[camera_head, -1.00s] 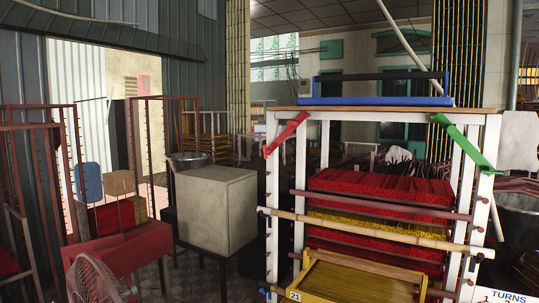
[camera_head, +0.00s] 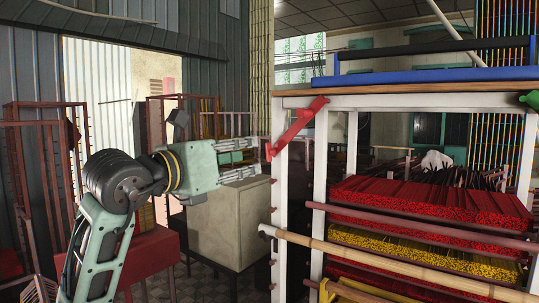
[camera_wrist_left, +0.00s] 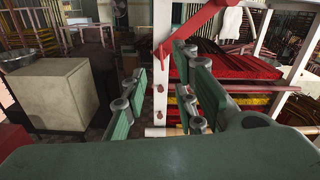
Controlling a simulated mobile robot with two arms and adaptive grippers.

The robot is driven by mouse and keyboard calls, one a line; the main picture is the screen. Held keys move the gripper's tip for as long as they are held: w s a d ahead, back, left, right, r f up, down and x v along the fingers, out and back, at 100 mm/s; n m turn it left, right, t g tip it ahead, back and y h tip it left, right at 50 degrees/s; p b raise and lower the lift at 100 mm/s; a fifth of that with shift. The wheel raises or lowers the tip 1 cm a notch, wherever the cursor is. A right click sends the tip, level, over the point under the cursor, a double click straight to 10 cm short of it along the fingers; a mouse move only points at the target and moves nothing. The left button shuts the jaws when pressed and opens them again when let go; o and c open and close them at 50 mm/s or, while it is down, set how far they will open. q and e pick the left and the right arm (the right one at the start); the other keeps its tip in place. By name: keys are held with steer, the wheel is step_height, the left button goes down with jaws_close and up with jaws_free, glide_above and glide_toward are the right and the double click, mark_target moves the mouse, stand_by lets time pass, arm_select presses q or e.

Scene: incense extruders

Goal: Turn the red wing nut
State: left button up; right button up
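The red wing nut (camera_head: 269,149) appears as a small red part at the lower end of a red diagonal brace (camera_head: 298,127), on the left white post of the incense rack. In the left wrist view the brace (camera_wrist_left: 198,24) crosses the post near the top, and its lower end lies ahead between the fingers. My left gripper (camera_head: 253,157) points right toward the wing nut, just left of it, with its fingers apart and nothing between them. A small gap seems to remain, though depth is hard to judge. My right gripper is not in view.
The rack (camera_head: 440,101) holds red and yellow incense bundles. A bamboo pole (camera_head: 350,252) juts left across its front below the wing nut. A beige box (camera_head: 227,222) stands behind my left gripper. Dark red frames (camera_head: 30,170) stand at the left.

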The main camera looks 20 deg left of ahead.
mark_target(266, 153)
arm_select(q)
steer(key=p+x, duration=0.2)
steer(key=x, duration=0.4)
steer(key=shift+w+d, duration=0.2)
steer(key=shift+w, duration=0.3)
steer(key=c, duration=0.6)
jaws_close()
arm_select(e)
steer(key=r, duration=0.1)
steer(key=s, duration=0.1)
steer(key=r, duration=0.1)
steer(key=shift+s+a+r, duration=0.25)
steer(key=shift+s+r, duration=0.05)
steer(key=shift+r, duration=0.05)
